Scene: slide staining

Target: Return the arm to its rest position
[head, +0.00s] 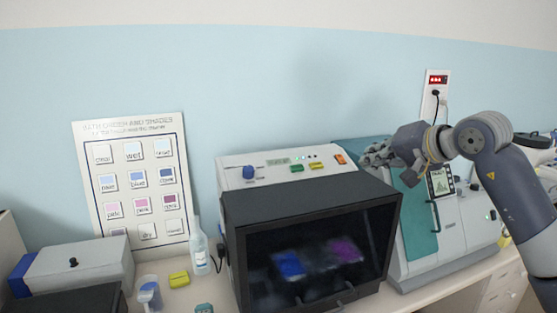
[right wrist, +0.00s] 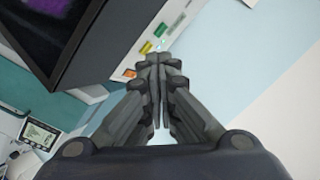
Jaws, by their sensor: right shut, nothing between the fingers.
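My right arm comes in from the right in the head view. Its gripper (head: 378,155) is raised above the right back corner of the black-fronted staining machine (head: 310,204), over the gap towards the teal and white device (head: 420,222). In the right wrist view the right gripper (right wrist: 158,62) has its fingers together with nothing between them. Beyond the fingertips are the machine's control panel and its coloured buttons (right wrist: 146,47). My left gripper is not in view.
A colour chart (head: 133,185) leans on the wall at left. A grey box (head: 75,265), a beaker (head: 149,292), a yellow block (head: 179,279) and a bottle (head: 199,250) stand left of the machine. A wall socket (head: 437,90) with a plugged cable is behind my right arm.

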